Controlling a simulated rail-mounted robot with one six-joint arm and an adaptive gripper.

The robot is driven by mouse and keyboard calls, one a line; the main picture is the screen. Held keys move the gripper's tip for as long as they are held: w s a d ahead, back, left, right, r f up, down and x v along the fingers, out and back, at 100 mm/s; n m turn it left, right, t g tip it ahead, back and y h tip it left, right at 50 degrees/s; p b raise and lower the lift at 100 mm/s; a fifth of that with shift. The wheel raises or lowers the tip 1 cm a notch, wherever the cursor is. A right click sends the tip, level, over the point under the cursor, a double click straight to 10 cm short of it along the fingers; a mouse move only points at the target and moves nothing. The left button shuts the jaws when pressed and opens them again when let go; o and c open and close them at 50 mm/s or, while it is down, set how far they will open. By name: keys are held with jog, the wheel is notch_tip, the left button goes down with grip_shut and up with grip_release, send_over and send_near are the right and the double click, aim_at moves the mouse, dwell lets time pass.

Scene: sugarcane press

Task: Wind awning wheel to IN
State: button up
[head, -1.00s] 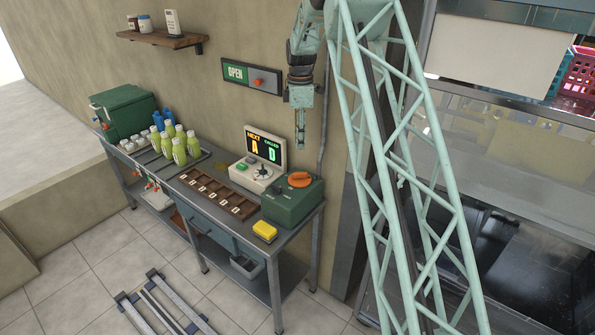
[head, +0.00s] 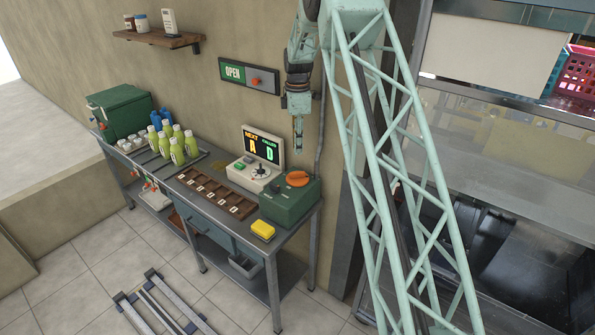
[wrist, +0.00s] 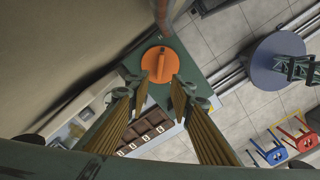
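An orange round wheel with a raised bar (head: 297,179) sits on top of a green box (head: 290,205) at the right end of the metal workbench. I take it for the awning wheel; its markings are too small to read. My gripper (head: 298,148) hangs pointing down above the wheel, apart from it. In the wrist view, the wheel (wrist: 160,65) shows beyond and between the fingertips of my gripper (wrist: 160,88). The fingers stand apart, with nothing between them. The bar points roughly up and down in that view.
A cream console with a lit screen (head: 262,148) stands just left of the green box. A compartment tray (head: 215,192), a yellow block (head: 262,229) and several green bottles (head: 178,150) are on the bench. The wall with an OPEN sign (head: 249,76) is close behind.

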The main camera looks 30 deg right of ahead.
aim_at(298, 172)
notch_tip(298, 172, down, 12)
jog(key=shift+f, duration=0.2)
dwell(0.5)
jog(key=shift+c, duration=0.5)
grip_shut()
